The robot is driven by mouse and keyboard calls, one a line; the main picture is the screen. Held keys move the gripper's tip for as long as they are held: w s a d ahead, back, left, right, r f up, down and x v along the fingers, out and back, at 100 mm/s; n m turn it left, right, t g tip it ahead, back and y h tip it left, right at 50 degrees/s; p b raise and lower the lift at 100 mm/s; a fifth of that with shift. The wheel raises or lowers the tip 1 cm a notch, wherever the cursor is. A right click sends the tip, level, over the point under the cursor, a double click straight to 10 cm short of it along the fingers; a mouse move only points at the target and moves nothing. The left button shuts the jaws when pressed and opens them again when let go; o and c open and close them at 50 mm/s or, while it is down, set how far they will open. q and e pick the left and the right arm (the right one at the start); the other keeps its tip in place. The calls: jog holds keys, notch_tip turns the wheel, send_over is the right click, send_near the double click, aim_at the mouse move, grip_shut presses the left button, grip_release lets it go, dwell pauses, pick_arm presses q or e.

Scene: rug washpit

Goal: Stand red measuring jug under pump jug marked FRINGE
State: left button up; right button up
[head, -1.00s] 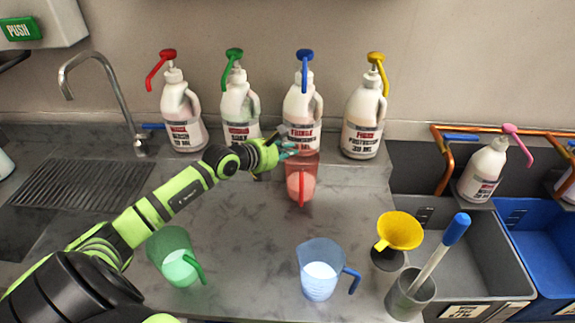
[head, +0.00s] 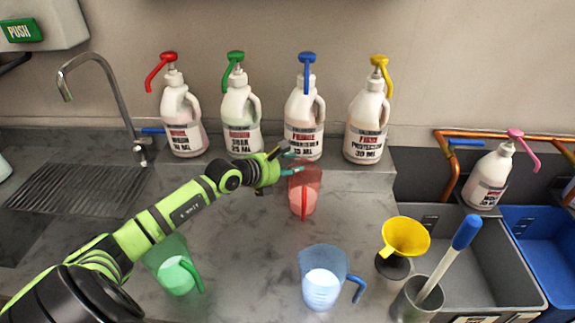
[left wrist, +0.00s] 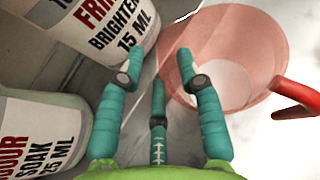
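The red measuring jug (head: 303,198) stands upright on the counter in front of the pump jug marked FRINGE (head: 304,127), which has a blue pump head (head: 307,58) with its spout facing forward. In the left wrist view the red jug (left wrist: 245,40) is at upper right, its handle pointing right, and the FRINGE jug (left wrist: 95,28) is at upper left. My left gripper (head: 295,161) is at the red jug's upper left side, fingers spread. In the left wrist view its fingers (left wrist: 160,72) are apart; the right one overlaps the red jug's edge, contact unclear. My right gripper is not in view.
Pump jugs with red (head: 184,122), green (head: 241,120) and yellow (head: 367,124) heads flank the FRINGE jug. Green (head: 172,262) and blue (head: 322,280) measuring jugs stand nearer, with a yellow funnel (head: 406,236) and a grey cup (head: 415,302) at right.

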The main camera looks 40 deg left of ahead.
pick_arm(q)
jog(key=b+v, duration=0.2)
jog(key=v, duration=1)
jog(key=shift+r, duration=0.25)
dwell(0.6)
